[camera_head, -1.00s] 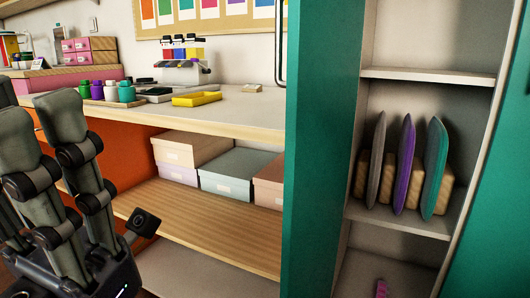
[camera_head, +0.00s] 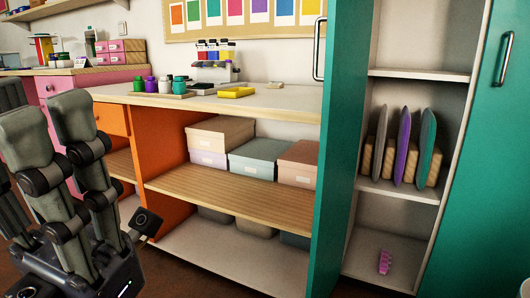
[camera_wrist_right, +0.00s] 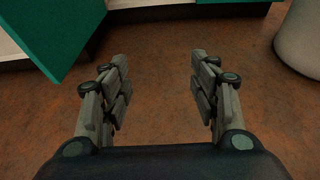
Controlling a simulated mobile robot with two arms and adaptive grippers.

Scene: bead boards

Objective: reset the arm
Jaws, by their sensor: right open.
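My left gripper (camera_head: 55,125) stands at the left of the head view with its grey fingers pointing up. Nothing shows held in it, but how far its fingers are apart is unclear from this angle. My right gripper (camera_wrist_right: 160,75) shows in the right wrist view with its two fingers wide apart. It is empty, above the brown floor (camera_wrist_right: 160,115). The right gripper does not show in the head view.
An open teal cabinet door (camera_head: 343,140) stands between the counter (camera_head: 285,98) and a tall cabinet holding several upright boards (camera_head: 403,145). A pink object (camera_head: 384,262) lies on its bottom shelf. In the wrist view, a teal panel (camera_wrist_right: 55,40) and pale round object (camera_wrist_right: 302,40) flank clear floor.

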